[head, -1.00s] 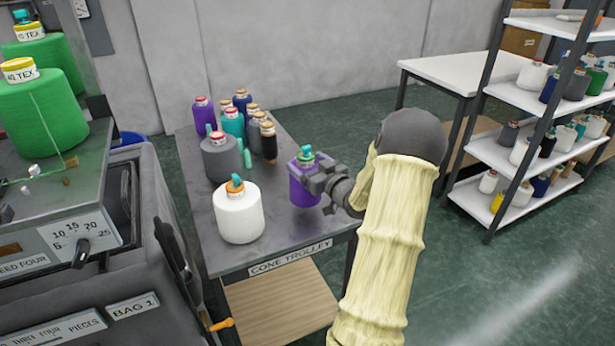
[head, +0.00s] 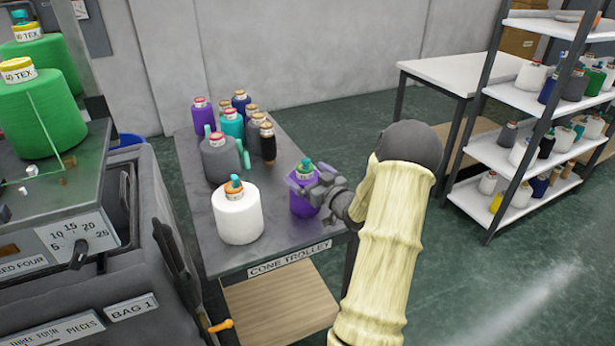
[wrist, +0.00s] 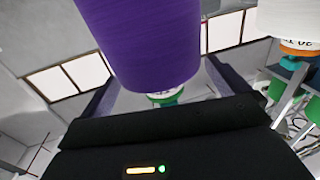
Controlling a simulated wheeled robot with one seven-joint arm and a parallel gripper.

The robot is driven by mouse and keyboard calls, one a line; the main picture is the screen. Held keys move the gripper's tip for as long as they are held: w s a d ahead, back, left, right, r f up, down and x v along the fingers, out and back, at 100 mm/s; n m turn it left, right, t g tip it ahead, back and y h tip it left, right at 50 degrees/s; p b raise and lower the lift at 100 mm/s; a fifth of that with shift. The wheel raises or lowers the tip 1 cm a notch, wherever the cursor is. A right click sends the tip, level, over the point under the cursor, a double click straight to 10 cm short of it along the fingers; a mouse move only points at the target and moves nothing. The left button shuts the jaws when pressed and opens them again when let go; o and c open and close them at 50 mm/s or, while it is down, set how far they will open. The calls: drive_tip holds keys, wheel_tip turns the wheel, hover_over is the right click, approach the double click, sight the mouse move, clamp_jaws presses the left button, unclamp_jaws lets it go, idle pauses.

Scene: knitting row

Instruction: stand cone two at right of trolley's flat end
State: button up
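A purple cone (head: 304,206) with a teal tip is upright at the right of the cone trolley's (head: 272,248) near end, by the right edge. My gripper (head: 308,188) is around it from the right, and the cone moved down with it. The wrist view shows the purple cone (wrist: 140,40) close up between the two fingers, with its green cap toward the palm. I cannot tell whether its base touches the top. Its number cannot be read. A white cone (head: 238,216) stands to its left on the same end.
Farther back on the trolley stand a grey cone (head: 220,160) and several smaller purple, teal and dark cones. A knitting machine with green cones (head: 40,110) is at left. A white table (head: 455,72) and filled shelves are at right. Bare trolley top lies between the white and purple cones.

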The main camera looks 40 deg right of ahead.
drive_tip(key=shift+w+a+r, duration=0.1)
drive_tip(key=shift+a, duration=0.05)
drive_tip(key=s, duration=1.1)
drive_tip(key=shift+s+a+b, duration=0.35)
drive_tip(key=shift+b, duration=0.1)
drive_tip(key=shift+s+d, duration=0.15)
drive_tip(key=shift+s, duration=0.05)
drive_tip(key=shift+w, duration=0.1)
